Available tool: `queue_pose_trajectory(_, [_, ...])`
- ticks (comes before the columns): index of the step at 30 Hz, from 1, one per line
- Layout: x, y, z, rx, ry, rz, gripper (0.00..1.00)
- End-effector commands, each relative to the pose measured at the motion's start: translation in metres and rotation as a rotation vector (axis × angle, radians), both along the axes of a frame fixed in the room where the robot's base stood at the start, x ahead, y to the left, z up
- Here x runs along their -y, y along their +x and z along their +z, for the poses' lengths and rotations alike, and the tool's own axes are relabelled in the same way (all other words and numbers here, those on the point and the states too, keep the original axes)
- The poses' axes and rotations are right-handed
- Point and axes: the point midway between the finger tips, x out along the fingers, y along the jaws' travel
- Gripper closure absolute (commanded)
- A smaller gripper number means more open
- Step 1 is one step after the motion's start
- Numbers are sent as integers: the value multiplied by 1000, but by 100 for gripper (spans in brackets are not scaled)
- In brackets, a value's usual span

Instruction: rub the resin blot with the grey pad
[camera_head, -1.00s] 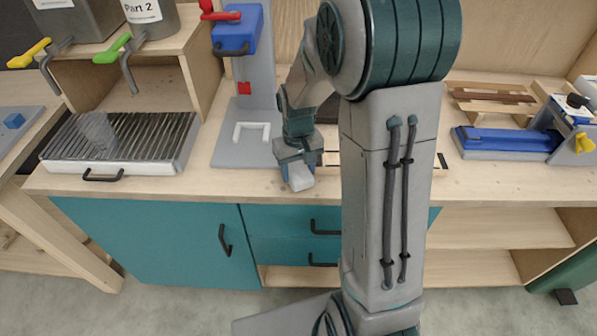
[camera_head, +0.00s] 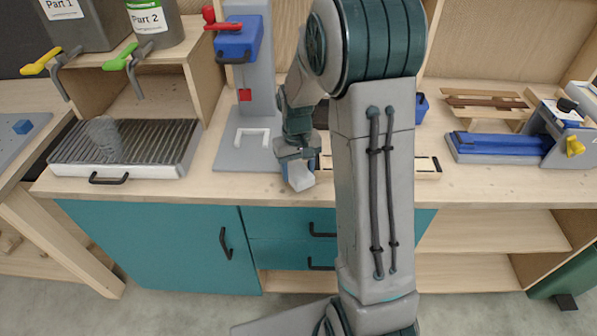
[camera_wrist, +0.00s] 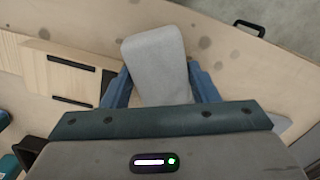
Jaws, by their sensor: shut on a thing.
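The grey pad (camera_wrist: 158,66) is a light block held between the blue fingers of my gripper (camera_wrist: 160,85) in the wrist view. In the head view, the pad (camera_head: 300,177) hangs below my gripper (camera_head: 297,162) at the bench's front part, right of the grey press base. Several dark round spots show on the wooden bench top in the wrist view. One spot (camera_wrist: 204,42) lies just right of the pad, and another (camera_wrist: 44,33) lies to the left. I cannot tell which is the resin blot, or whether the pad touches the wood.
A grey press (camera_head: 245,90) with a blue head stands left of my gripper. A grated tray (camera_head: 75,165) is farther left, below two dispensers. A pale wooden fixture (camera_wrist: 70,75) with dark slots is left of the pad in the wrist view. A blue clamp (camera_head: 498,147) is at right.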

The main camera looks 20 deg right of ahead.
Motion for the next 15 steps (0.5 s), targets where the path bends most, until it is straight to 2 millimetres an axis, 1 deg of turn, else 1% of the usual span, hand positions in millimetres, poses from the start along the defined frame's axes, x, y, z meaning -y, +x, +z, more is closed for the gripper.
queue_pose_trajectory(1, [6,15,12,70,-9,-15,89])
queue_pose_trajectory(6, [0,-1,16,75,-8,-15,89])
queue_pose_trajectory(15, [-8,-20,24,86,-4,-5,89])
